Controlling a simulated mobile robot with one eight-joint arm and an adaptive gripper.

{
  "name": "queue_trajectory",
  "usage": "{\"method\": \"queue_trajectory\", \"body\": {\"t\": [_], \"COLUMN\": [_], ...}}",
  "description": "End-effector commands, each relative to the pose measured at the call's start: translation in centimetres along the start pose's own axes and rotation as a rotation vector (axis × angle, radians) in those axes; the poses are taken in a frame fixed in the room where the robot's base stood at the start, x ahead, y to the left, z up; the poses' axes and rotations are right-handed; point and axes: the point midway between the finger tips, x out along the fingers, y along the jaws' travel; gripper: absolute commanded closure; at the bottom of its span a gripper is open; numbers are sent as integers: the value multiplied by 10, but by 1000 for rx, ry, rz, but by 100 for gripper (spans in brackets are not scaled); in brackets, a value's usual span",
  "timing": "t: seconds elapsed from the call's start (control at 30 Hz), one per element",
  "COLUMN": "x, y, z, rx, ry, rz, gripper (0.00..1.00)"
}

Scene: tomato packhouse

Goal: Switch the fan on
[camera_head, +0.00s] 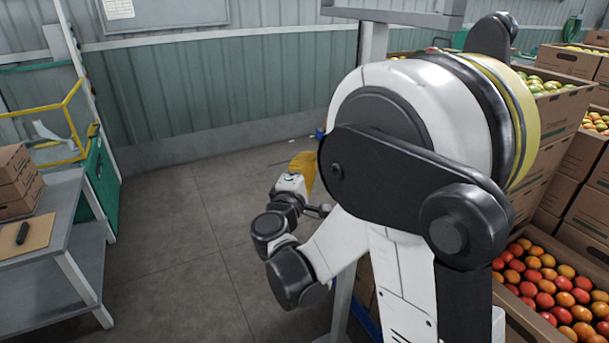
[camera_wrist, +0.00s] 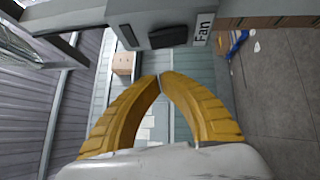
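A dark rocker switch (camera_wrist: 169,37) sits on a grey box (camera_wrist: 142,17) at the top of the wrist view. Beside it on the right is a white label reading "Fan" (camera_wrist: 202,27), turned sideways in the picture. My gripper (camera_wrist: 160,77) has two yellow ribbed fingers, with their tips together and nothing visible between them. In the wrist picture the tips appear just below the switch, with a visible gap. In the head view my gripper (camera_head: 303,165) shows as a yellow shape left of my large arm joint. The switch cannot be made out there.
A grey metal post and frame (camera_head: 372,42) stand behind my arm. Crates of tomatoes (camera_head: 545,290) are stacked at the right. At the left is a grey table (camera_head: 65,205) with cardboard boxes (camera_head: 17,180). The floor (camera_head: 180,230) between is clear.

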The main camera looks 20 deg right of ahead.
Motion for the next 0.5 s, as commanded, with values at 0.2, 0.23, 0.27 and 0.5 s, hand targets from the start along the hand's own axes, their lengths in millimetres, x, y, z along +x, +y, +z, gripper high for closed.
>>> {"method": "queue_trajectory", "body": {"t": [0.2, 0.23, 0.27, 0.5], "x": [33, 35, 37, 45], "y": [-2, -2, -1, 0], "z": [16, 18, 21, 28], "rx": [0, 0, 0, 0], "ry": [-3, -3, -2, 1], "rz": [0, 0, 0, 0], "gripper": [100, 100, 100, 100]}}
